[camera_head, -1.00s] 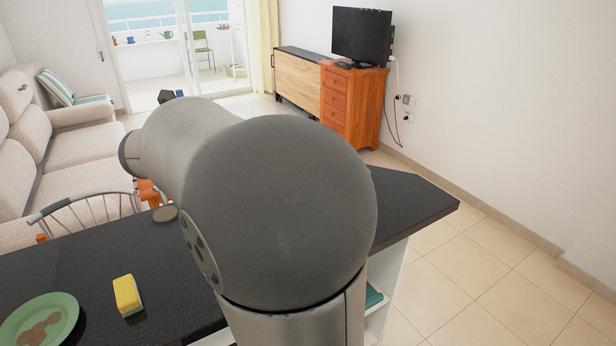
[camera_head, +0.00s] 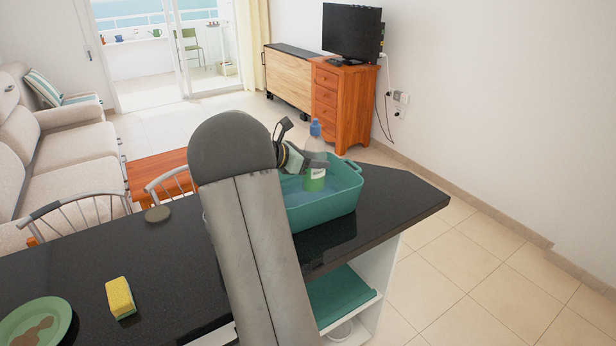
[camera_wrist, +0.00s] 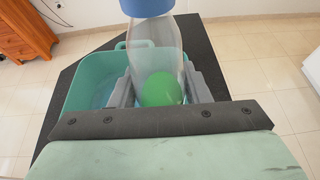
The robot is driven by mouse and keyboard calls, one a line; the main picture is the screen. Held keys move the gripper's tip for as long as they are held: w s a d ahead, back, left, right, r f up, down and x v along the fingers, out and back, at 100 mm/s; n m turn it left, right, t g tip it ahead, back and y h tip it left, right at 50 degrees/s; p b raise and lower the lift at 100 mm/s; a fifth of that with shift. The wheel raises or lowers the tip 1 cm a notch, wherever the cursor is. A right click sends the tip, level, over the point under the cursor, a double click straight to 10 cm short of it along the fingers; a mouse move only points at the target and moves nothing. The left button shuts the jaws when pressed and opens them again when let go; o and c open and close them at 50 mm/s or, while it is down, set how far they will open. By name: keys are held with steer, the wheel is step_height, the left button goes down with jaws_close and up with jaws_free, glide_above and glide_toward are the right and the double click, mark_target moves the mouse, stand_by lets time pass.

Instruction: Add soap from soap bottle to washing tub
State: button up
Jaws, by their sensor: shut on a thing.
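The soap bottle (camera_head: 316,150) is clear, with a blue cap and a green part low down. It stands roughly upright over the teal washing tub (camera_head: 330,216) on the dark counter. Whether its base touches the tub floor is hidden. My gripper (camera_head: 308,160) is shut on the bottle from the left. In the wrist view the bottle (camera_wrist: 152,45) sits between both fingers (camera_wrist: 155,85), cap toward the camera top. The tub (camera_wrist: 82,88) shows behind and left of it, with what looks like bluish water inside.
A yellow sponge (camera_head: 121,297) and a green plate (camera_head: 38,322) with brown stains lie on the counter (camera_head: 170,262) at left. A small round dark item (camera_head: 157,214) lies near the far edge. A chair (camera_head: 75,212) stands beyond. The counter's right end is clear.

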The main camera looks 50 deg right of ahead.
steer(key=shift+s+d+f+m+g, duration=0.4)
steer(key=shift+s+d+g, duration=0.1)
steer(key=shift+s+d, duration=0.2)
steer(key=shift+r, duration=0.15)
